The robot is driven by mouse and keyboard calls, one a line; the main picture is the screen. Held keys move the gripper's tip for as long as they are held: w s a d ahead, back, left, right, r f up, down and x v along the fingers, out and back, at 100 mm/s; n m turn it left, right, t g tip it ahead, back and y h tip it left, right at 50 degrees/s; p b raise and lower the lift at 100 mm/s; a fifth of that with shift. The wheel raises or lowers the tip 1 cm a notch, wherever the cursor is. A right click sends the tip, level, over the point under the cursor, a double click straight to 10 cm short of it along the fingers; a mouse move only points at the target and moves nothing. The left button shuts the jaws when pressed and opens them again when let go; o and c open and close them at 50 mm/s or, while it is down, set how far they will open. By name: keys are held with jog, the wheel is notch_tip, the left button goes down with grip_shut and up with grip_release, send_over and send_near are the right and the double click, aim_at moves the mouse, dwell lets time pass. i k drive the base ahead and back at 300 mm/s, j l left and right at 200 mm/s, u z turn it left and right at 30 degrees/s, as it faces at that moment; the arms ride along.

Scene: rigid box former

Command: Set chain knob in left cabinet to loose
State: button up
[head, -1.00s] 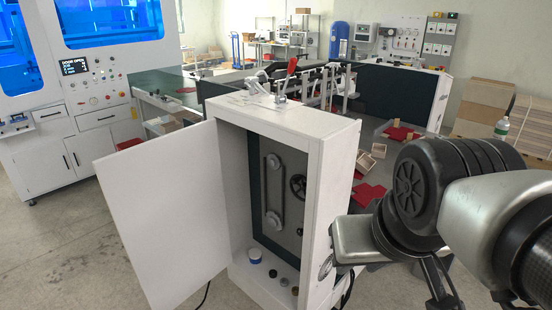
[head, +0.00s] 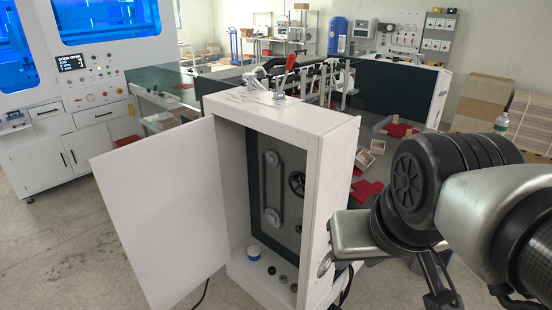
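The white cabinet (head: 335,160) stands in the middle of the head view with its door (head: 165,215) swung open to the left. Inside, a chain loop (head: 262,190) runs over two wheels on a grey panel. A black handwheel (head: 297,184) and a small dark knob (head: 298,228) sit to its right. I cannot tell which part is the chain knob, nor read any setting. My arm reaches in from the right, outside the cabinet's right side. Dark jointed parts at lower right may belong to my gripper; no fingertips show clearly.
Bare floor (head: 70,250) lies to the left. Red mats (head: 365,191) and small boxes lie behind my arm.

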aim_at(298, 229)
jog(key=k, duration=1.35)
jog(key=i+j+u, duration=0.1)
jog(key=i+u, duration=0.15)
jog(key=i, duration=2.05)
